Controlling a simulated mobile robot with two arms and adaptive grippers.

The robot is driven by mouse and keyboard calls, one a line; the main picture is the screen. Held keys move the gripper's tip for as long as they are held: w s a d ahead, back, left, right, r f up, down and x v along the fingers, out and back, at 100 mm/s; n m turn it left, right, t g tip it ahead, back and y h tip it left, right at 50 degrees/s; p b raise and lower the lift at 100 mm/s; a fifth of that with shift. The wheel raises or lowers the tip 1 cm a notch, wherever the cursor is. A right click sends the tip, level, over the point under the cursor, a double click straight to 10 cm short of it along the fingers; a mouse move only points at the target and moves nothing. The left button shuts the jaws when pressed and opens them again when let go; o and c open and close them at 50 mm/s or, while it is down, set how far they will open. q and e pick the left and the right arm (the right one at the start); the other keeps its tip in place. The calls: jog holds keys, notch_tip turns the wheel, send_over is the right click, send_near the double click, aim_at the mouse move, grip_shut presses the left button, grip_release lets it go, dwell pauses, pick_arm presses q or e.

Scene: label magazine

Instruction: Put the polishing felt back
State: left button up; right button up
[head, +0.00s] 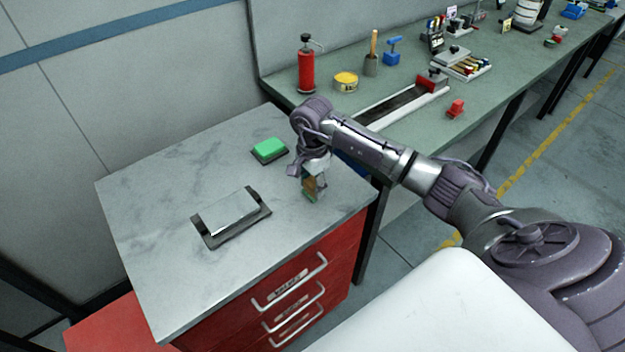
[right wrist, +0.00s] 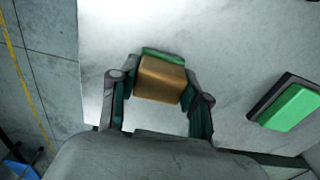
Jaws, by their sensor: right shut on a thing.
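My right gripper (head: 312,180) is shut on a tan block with a green layer (right wrist: 162,80), which I take to be the polishing felt. The block (head: 311,187) shows just below the fingers in the head view, over the right part of the grey marbled cabinet top (head: 160,180). I cannot tell whether it touches the top. In the right wrist view the fingers (right wrist: 160,95) stand on either side of the block. My left gripper is not in view.
A green block (head: 269,148) sits on a dark base left of my gripper; it also shows in the right wrist view (right wrist: 291,108). A pale block (head: 229,211) sits on a dark tray (head: 208,239) nearer the front. A green bench (head: 390,75) with tools stands behind.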

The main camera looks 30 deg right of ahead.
aim_at(312, 182)
jog(key=shift+f, duration=0.15)
jog(key=o, duration=1.1)
jog(key=shift+r, duration=0.25)
jog(key=shift+w+r, duration=0.1)
jog(key=shift+r, duration=0.15)
notch_tip(312, 182, up, 11)
jog(key=b, duration=0.3)
jog(key=shift+r+b, duration=0.2)
jog(key=shift+b, duration=0.2)
